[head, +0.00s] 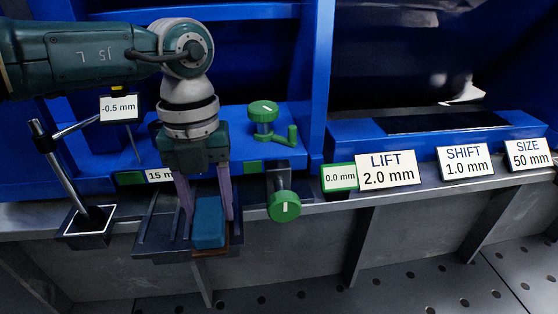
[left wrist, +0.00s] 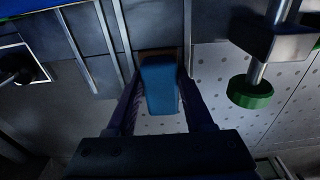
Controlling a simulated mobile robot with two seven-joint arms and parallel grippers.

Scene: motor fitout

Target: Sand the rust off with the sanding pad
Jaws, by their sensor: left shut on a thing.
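The sanding pad (head: 209,224) is a blue block between the two purple fingers of my left gripper (head: 206,208). The gripper points down and is shut on it. The pad is over the front right part of a dark grey slotted plate (head: 160,236). A strip of rust-brown surface (head: 222,250) shows at the pad's lower edge; the pad hides the rest. I cannot tell whether pad and brown surface touch. In the left wrist view the pad (left wrist: 160,85) sits between the fingers. My right gripper is not in view.
A green knob (head: 284,206) on a metal shaft is close to the right of the plate. A green crank (head: 265,118) stands behind. A metal rod (head: 58,168) rises from a dark square holder at left. Signs (head: 390,170) line the ledge at right.

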